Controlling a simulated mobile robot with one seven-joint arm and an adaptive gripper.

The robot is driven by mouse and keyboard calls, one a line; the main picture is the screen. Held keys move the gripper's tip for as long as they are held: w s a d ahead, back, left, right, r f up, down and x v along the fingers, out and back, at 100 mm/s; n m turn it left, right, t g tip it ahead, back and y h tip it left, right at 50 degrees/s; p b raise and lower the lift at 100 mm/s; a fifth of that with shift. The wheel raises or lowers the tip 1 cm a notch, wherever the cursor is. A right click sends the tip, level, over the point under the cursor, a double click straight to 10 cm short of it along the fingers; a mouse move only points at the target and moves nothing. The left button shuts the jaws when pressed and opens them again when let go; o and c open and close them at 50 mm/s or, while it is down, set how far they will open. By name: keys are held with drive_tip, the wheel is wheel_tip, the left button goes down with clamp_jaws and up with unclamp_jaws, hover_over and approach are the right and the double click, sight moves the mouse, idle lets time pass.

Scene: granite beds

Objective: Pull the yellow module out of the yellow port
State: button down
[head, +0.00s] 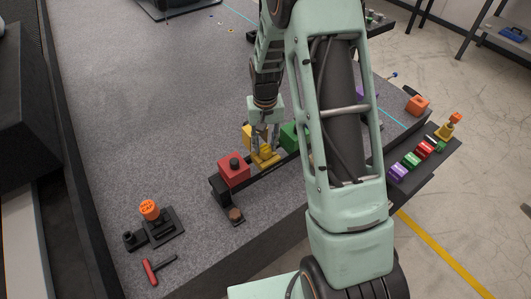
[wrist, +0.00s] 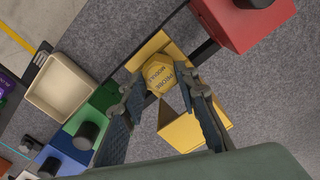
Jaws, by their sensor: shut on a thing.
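The yellow module (wrist: 158,74) has a hexagonal, lettered end and sits between the fingers of my gripper (wrist: 162,92) in the wrist view. My gripper is shut on it. Yellow port parts show on both sides of it: a flat plate (wrist: 152,46) above and a boxy part (wrist: 195,131) below. In the head view my gripper (head: 263,143) points down over the yellow pieces (head: 265,158) on the dark rail. The fingers hide part of them, and I cannot tell how deep the module sits in the port.
A red block (head: 234,170) with a black knob stands left of the yellow port, and a green block (head: 289,135) right of it. A cream tray (wrist: 62,84) lies nearby. An orange-capped part (head: 149,209) and a red-handled tool (head: 151,272) lie at front left. The granite behind is mostly clear.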

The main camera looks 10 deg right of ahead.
drive_tip(key=shift+r+p, duration=0.35)
drive_tip(key=shift+r, duration=0.35)
wheel_tip(320, 180, up, 9)
drive_tip(key=p, duration=0.5)
idle(1.1)
drive_tip(key=shift+r, duration=0.1)
